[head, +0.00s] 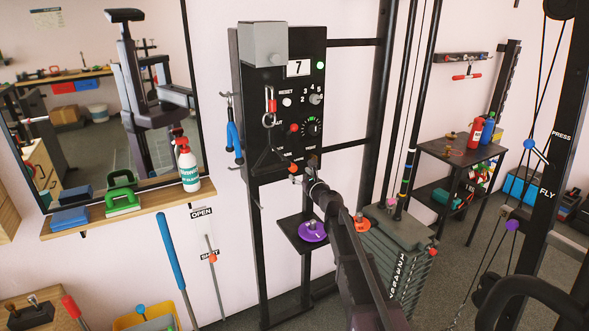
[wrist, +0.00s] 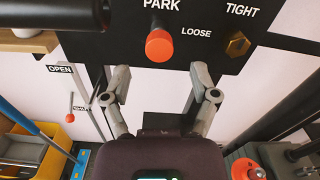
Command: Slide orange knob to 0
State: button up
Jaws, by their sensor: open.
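An orange knob (wrist: 159,46) sticks out of the lower edge of the black panel (wrist: 222,28), below the word PARK. In the head view the knob (head: 293,168) is at the panel's bottom, by my gripper. My gripper (wrist: 161,82) is open and empty, its two fingers spread below the knob, which lies midway between them in the picture. I cannot tell whether they touch anything. A second orange knob (head: 212,257) sits on a thin wall rod between OPEN and SHUT labels, and also shows in the wrist view (wrist: 70,118). No 0 mark is readable.
A brass hex knob (wrist: 237,44) sits right of the orange one, by LOOSE and TIGHT. A black triangle handle (head: 270,156) hangs before the panel. A small shelf (head: 291,238) with a purple disc (head: 312,231) and a weight stack (head: 407,262) stand below.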

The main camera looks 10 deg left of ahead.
aim_at(294, 169)
jog(key=shift+x, duration=2.9)
